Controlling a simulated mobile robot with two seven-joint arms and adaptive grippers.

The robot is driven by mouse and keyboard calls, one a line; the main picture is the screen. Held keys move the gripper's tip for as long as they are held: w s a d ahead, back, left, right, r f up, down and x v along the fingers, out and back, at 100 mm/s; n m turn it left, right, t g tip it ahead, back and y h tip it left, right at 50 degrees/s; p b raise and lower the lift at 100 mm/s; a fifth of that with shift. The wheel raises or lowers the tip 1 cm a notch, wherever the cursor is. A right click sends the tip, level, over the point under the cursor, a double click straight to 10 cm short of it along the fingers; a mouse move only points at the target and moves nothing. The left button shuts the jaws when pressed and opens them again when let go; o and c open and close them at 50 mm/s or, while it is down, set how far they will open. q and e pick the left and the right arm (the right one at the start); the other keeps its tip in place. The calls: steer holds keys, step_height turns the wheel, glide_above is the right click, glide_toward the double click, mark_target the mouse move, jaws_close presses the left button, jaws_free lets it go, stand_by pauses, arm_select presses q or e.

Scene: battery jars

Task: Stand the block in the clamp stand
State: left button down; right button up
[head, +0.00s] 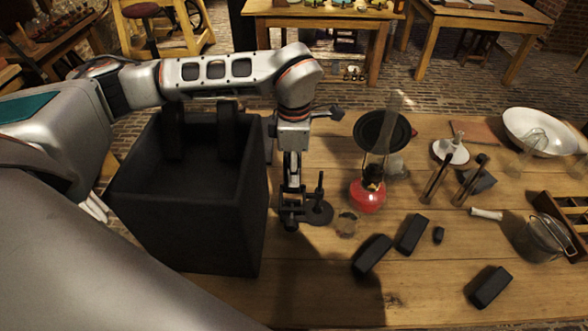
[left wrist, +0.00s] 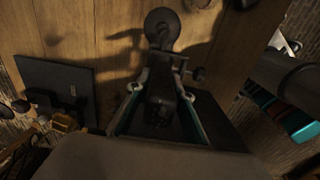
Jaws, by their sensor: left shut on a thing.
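My left gripper (head: 290,192) points down beside the clamp stand (head: 319,212), which has a dark round base and a short upright rod. In the left wrist view the gripper (left wrist: 164,82) is shut on a dark block (left wrist: 162,98). The stand's round base (left wrist: 162,26) shows just beyond the block there. The held block is very dark, and I cannot tell whether it touches the stand or is seated in its clamp. My right gripper is not in view.
A large black open box (head: 190,225) stands left of the gripper. A red lamp (head: 367,195) and a small glass jar (head: 346,223) stand to the right. Dark blocks (head: 372,255), (head: 411,234) and (head: 490,287) lie on the wooden table.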

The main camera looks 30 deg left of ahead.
arm_select(q)
steer(key=shift+f+b, duration=0.3)
steer(key=shift+f, duration=0.2)
steer(key=shift+f, duration=0.15)
stand_by(0.4)
steer(key=shift+f, duration=0.3)
stand_by(0.5)
steer(key=shift+f+b, duration=0.95)
steer(key=shift+f, duration=0.05)
steer(key=shift+f+b, duration=0.45)
steer(key=shift+f, duration=0.3)
steer(key=c, duration=1.7)
jaws_free()
